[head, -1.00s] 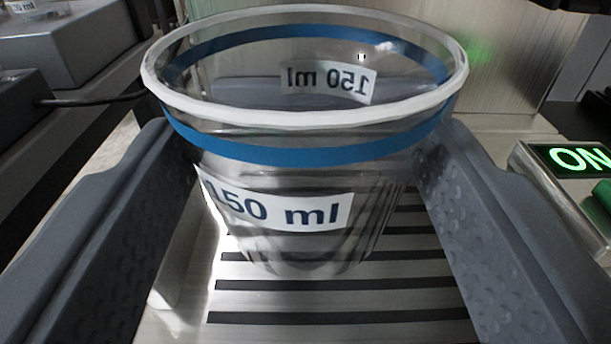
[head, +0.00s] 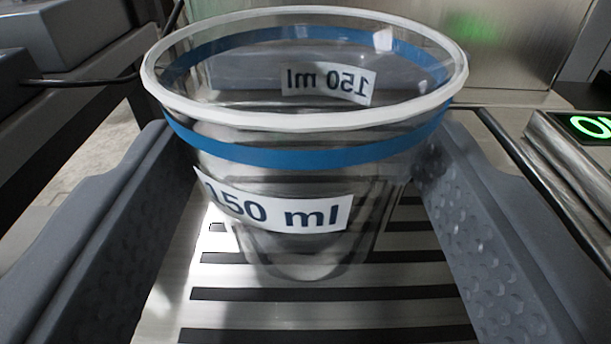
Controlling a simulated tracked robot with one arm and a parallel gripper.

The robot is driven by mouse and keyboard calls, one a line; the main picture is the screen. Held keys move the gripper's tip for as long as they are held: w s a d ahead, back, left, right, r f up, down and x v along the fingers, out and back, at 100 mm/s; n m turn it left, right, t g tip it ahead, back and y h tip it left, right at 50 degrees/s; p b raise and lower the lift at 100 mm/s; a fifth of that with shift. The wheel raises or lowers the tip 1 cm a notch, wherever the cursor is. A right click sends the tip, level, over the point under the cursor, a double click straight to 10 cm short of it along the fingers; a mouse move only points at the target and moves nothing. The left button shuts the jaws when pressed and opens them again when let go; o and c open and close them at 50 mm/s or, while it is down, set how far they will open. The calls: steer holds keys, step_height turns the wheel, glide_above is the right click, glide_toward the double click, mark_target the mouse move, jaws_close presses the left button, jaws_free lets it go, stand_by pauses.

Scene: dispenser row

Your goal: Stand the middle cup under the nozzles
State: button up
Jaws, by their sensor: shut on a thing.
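A clear cup (head: 300,185) with a white rim, a blue band and a "150 ml" label stands upright in the middle of the head view. It looks empty. My gripper (head: 300,215) is shut on it, with one grey textured finger on each side. The slatted metal drip tray (head: 320,308) lies below the cup. I cannot tell whether the cup's base touches the slats. No nozzles show in this view.
A lit green sign (head: 592,127), cut off by the picture edge, is on a metal block at the right. A steel panel (head: 520,50) stands behind the cup. Dark grey boxes (head: 65,35) and a black cable (head: 85,80) are at the far left.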

steer(key=shift+f, duration=0.4)
steer(key=o, duration=1.1)
steer(key=shift+o, duration=0.2)
steer(key=s+d, duration=0.1)
steer(key=s, duration=1.2)
steer(key=shift+s+r, duration=0.3)
steer(key=shift+s, duration=0.05)
